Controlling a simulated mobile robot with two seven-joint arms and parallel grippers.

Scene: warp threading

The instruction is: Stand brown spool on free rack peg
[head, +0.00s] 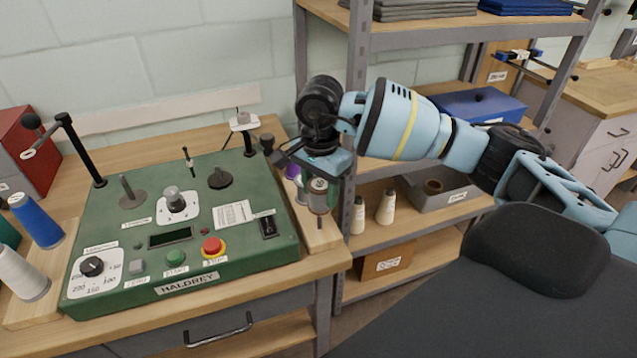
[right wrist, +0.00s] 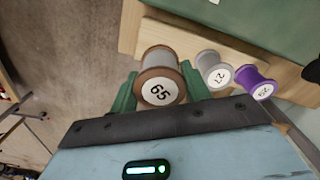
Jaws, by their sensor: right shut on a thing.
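The brown spool (head: 318,201), with brown flanges, grey winding and a label reading 65, is between the green fingers of my right gripper (head: 322,182). In the right wrist view, the right gripper (right wrist: 160,88) is shut on this spool (right wrist: 158,68). The spool is over or beside the wooden rack (head: 322,237) at the machine's right; I cannot tell whether it touches. A grey spool (right wrist: 214,70) and a purple spool (right wrist: 255,82) stand in a row next to it. My left gripper is out of view.
The green machine (head: 185,215) with knobs and posts fills the bench to the left. A blue spool (head: 36,220) and white spool (head: 22,275) stand at far left.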

